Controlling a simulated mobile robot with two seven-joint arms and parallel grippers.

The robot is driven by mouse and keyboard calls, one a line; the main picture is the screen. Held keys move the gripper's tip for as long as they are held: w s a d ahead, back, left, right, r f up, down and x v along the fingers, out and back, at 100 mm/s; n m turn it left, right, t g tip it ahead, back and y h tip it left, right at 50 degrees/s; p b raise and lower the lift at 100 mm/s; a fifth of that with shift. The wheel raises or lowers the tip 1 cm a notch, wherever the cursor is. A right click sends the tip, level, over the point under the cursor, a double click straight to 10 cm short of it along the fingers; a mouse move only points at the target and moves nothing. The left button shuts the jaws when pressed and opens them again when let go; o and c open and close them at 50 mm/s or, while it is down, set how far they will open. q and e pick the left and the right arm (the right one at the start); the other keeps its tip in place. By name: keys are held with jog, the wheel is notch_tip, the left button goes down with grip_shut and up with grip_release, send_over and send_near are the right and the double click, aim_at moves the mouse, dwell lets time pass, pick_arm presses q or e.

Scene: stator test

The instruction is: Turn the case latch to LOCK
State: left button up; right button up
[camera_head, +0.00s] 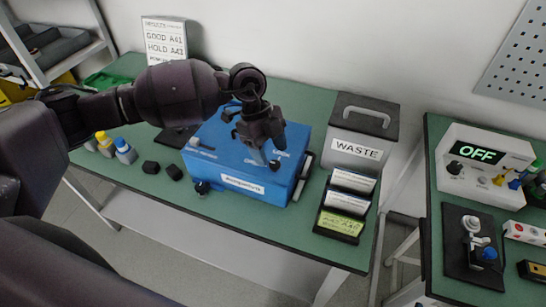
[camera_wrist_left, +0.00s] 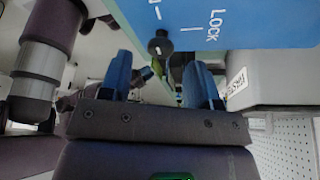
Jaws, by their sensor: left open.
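The blue case (camera_head: 215,160) stands on the green bench in the head view. Its top carries small white lettering and a dark latch knob (camera_head: 274,165). In the left wrist view the black latch knob (camera_wrist_left: 160,46) sits at the edge of the blue case face (camera_wrist_left: 245,22), beside white marks and the word LOCK. My left gripper (camera_head: 262,150) is over the case top, close to the knob, and partly hides the lettering. In the wrist view its two blue fingers (camera_wrist_left: 160,82) are apart, with the knob beyond the gap between them. Contact and the latch's exact angle are unclear. My right gripper is not in view.
A grey WASTE bin (camera_head: 358,150) stands right of the case, with a card rack (camera_head: 343,205) in front. A second bench at right holds an OFF display unit (camera_head: 478,165).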

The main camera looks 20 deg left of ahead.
aim_at(277, 171)
pick_arm(q)
jog(key=shift+x, duration=1.35)
jog(key=c, duration=0.9)
